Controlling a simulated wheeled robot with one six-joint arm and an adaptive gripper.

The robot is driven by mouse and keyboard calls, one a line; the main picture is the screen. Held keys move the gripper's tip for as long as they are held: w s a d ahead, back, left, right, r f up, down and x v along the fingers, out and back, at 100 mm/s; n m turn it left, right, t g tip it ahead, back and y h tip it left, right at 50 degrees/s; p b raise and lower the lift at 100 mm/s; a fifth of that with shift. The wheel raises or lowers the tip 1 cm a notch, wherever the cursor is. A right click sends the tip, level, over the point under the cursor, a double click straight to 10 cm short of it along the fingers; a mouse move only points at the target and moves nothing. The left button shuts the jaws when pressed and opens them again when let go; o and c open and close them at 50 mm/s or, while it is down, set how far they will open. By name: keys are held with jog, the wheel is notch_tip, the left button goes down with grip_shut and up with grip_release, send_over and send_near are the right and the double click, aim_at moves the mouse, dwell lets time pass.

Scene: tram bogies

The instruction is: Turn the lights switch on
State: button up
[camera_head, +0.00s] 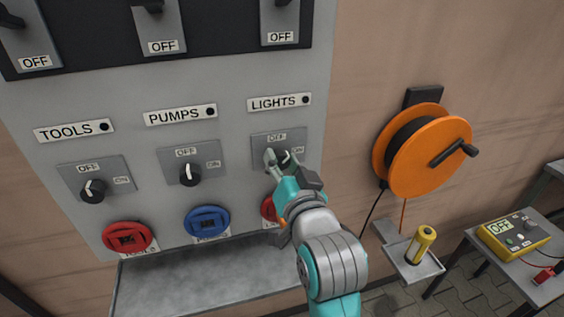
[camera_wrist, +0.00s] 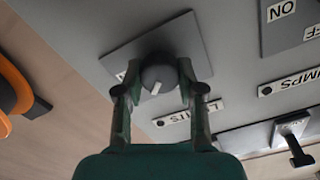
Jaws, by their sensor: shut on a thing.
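The lights switch is a round dark knob on a grey plate (camera_head: 262,150) below the LIGHTS label (camera_head: 278,103), with OFF above and ON to the right. My gripper (camera_head: 279,160) is at this knob and covers most of it in the head view. In the wrist view my gripper (camera_wrist: 158,92) has one finger on each side of the knob (camera_wrist: 158,74), shut on it. A white pointer mark shows on the knob's near face. The head view does not show clearly which way the knob points.
The tools knob (camera_head: 93,190) and pumps knob (camera_head: 190,174) sit to the left on the panel. Red (camera_head: 127,238) and blue (camera_head: 206,223) sockets are below. An orange cable reel (camera_head: 428,150) hangs to the right. A yellow meter (camera_head: 514,233) lies on a table at the far right.

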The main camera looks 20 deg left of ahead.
jog(key=m, duration=0.4)
jog(key=shift+f+m, duration=0.1)
jog(key=shift+m, duration=2.1)
jog(key=o, duration=1.2)
jog(key=shift+c, duration=0.2)
jog(key=shift+d, duration=0.1)
jog(key=v, duration=0.7)
jog(key=shift+s, duration=0.15)
